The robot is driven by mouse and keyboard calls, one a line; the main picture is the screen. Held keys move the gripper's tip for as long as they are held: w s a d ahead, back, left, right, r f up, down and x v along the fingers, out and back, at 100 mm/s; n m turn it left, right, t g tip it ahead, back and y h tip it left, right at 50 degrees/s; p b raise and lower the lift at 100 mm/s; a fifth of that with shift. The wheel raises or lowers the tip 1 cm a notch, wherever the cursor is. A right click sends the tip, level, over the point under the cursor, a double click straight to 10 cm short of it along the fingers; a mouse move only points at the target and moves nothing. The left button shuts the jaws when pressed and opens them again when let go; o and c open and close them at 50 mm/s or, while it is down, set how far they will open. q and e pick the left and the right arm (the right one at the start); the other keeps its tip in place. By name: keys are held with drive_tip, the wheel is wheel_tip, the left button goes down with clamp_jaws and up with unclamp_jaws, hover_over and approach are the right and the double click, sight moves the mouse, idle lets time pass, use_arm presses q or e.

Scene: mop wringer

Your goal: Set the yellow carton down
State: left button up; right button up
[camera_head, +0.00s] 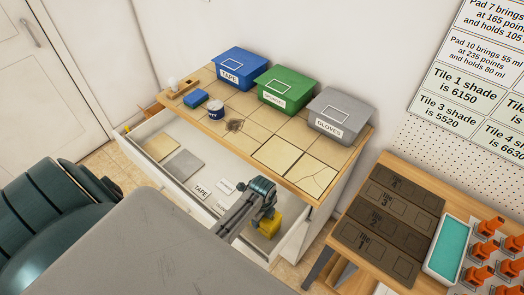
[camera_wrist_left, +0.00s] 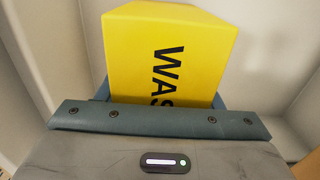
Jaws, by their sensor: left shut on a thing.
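The yellow carton (camera_head: 268,223) is at the right end of the open white drawer (camera_head: 151,127) in the head view. My left gripper (camera_head: 262,210) is shut on it from above. In the left wrist view the carton (camera_wrist_left: 140,45) is between the fingers, with black letters "WAS" showing and the rest of the word hidden. Pale walls are on both sides of it there. I cannot tell whether its underside touches the drawer floor. My right gripper is not in view.
The drawer also holds a tan pad (camera_head: 161,147), a grey pad (camera_head: 183,165) and labels including TAPE (camera_head: 202,191). Blue (camera_head: 240,67), green (camera_head: 285,88) and grey (camera_head: 340,113) bins stand on the tiled top above. A side table (camera_head: 337,231) stands at right.

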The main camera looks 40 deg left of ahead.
use_arm(q)
drive_tip(key=shift+f, duration=0.1)
drive_tip(key=o, duration=1.2)
drive_tip(key=shift+r, duration=0.5)
wheel_tip(320, 180, up, 10)
drive_tip(key=b, duration=0.3)
drive_tip(key=shift+r, duration=0.65)
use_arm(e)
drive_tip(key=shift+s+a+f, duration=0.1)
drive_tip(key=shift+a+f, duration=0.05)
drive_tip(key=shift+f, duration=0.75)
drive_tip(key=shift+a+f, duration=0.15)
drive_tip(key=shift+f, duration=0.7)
